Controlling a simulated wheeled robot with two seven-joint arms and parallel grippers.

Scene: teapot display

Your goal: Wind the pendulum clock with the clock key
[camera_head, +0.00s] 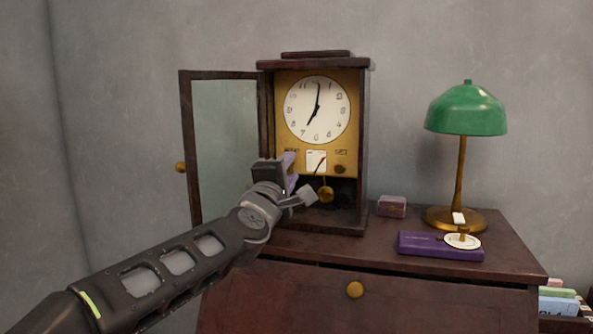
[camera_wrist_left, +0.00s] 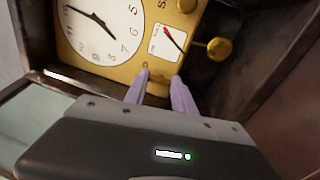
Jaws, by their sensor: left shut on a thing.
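The pendulum clock (camera_head: 362,130) stands upright on the cabinet with its glass door (camera_head: 224,145) swung open to the left. Its white dial (camera_head: 316,109) reads about seven o'clock. Below are a small gauge (camera_head: 317,161) with a red needle, a round knob (camera_head: 340,169) under the SET label and a brass pendulum (camera_head: 325,194). My left gripper (camera_head: 290,165) is at the lower left of the clock front, by the left label. In the left wrist view its pale fingers (camera_wrist_left: 160,92) are close together around a small brass piece, apparently the clock key, mostly hidden. My right gripper is out of view.
A green-shaded lamp (camera_head: 466,110) stands on the cabinet top (camera_head: 360,249) at the right. The open door borders my gripper's left side.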

